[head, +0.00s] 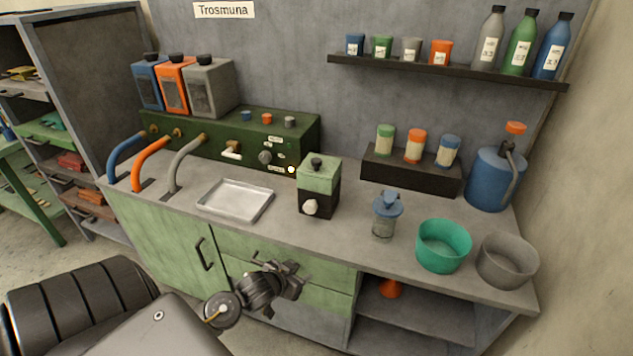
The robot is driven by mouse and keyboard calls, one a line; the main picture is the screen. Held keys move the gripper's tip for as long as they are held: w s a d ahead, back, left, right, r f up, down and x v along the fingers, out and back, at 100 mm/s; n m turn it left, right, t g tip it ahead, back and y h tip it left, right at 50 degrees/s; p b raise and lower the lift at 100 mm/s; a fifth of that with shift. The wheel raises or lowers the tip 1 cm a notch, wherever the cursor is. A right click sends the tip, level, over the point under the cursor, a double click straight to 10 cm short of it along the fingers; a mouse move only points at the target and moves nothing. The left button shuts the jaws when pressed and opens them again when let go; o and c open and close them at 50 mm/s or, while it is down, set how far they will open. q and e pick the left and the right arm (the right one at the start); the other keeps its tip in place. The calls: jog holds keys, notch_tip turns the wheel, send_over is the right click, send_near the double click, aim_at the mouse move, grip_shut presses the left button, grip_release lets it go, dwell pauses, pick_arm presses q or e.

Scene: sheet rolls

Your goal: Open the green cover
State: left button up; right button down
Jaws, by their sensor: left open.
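A small box (319,203) stands on the counter, right of the metal tray. Its upper part is a green cover (320,178) with a black knob on top. The cover sits level on the black lower part, which has a pale round knob on its front. I see no gap between cover and base. My left gripper (292,280) is in front of the green drawers, below the counter edge, lower than the box and apart from it. It is open and I see nothing in it. My right gripper is not in view.
A metal tray (235,201) lies left of the box. A blue-lidded jar (385,218), a teal bowl (443,246) and a grey bowl (506,261) stand to its right. A green panel (240,140) with knobs and a dark rack (410,172) stand behind.

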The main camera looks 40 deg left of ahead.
pick_arm(q)
jog(key=w+a+r+t, duration=0.5)
jog(key=w+a+r, duration=0.35)
jog(key=r, duration=0.25)
jog(key=t+h, duration=0.2)
jog(key=h, duration=0.1)
send_near(313, 163)
jog(key=shift+m, duration=0.4)
jog(key=w, duration=0.3)
jog(key=w+p, duration=0.1)
jog(key=w, duration=0.3)
jog(key=w+p, duration=0.1)
jog(key=w, duration=0.2)
jog(key=shift+w+d+f, duration=0.2)
jog(key=shift+d, duration=0.1)
jog(key=shift+w+f, duration=0.1)
jog(key=shift+w, duration=0.55)
jog(key=shift+c, duration=0.2)
grip_shut()
jog(key=shift+d, duration=0.1)
